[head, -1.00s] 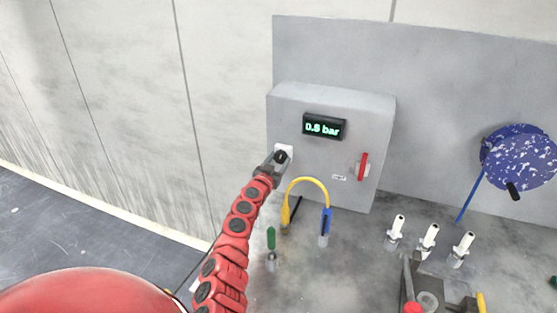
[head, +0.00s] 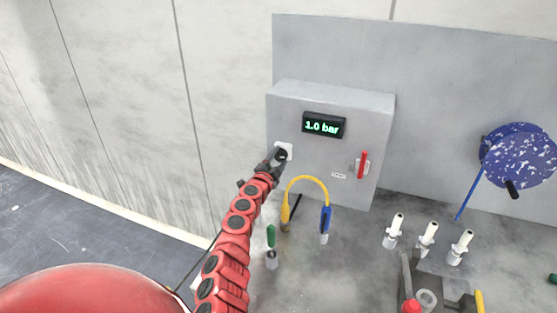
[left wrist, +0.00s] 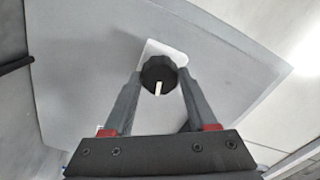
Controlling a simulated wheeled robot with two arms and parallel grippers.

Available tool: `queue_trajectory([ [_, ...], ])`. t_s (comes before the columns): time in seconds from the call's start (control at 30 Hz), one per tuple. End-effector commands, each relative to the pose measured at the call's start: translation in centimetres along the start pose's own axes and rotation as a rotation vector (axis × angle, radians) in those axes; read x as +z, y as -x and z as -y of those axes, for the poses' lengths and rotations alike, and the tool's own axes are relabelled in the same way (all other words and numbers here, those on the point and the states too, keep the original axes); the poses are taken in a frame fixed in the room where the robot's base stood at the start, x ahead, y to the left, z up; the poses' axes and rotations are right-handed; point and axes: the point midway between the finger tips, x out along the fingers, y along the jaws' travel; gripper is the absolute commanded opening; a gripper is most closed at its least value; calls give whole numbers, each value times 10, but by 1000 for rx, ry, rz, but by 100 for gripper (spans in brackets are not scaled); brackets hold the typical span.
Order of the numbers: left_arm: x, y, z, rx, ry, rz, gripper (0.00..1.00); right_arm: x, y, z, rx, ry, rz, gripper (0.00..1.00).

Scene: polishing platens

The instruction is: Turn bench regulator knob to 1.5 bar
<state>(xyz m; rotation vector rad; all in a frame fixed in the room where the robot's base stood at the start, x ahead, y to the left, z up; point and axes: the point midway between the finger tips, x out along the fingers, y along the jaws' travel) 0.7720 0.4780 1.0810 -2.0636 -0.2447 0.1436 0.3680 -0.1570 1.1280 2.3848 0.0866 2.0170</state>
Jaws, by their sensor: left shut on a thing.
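The regulator knob (left wrist: 158,72) is black and ribbed with a white pointer mark, set on a pale square plate (left wrist: 166,48) in the left wrist view. In the head view the knob (head: 282,154) is on the left of the front of a grey box (head: 330,160). The box's display (head: 323,126) reads 1.0 bar in green. My left gripper (left wrist: 158,78) is shut on the knob, one finger on each side of it. It also shows at the knob in the head view (head: 274,160). I cannot make out my right gripper in the head view.
A red lever (head: 362,163) is on the box's right side. A yellow hose (head: 307,179) with a blue end (head: 325,219) arches before the box. White-topped fittings (head: 428,236) stand on the bench at right. A speckled blue disc (head: 518,157) is at far right.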

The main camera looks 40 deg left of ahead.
Motion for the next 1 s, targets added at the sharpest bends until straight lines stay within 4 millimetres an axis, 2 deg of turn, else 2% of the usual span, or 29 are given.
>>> queue_trajectory([
  [0.7,2,0,-3,2,-677,0,2,4,21,1,0,0,0,51],
  [1.0,2,0,-2,1,-905,0,2,5,28,1,0,0,0,51],
])
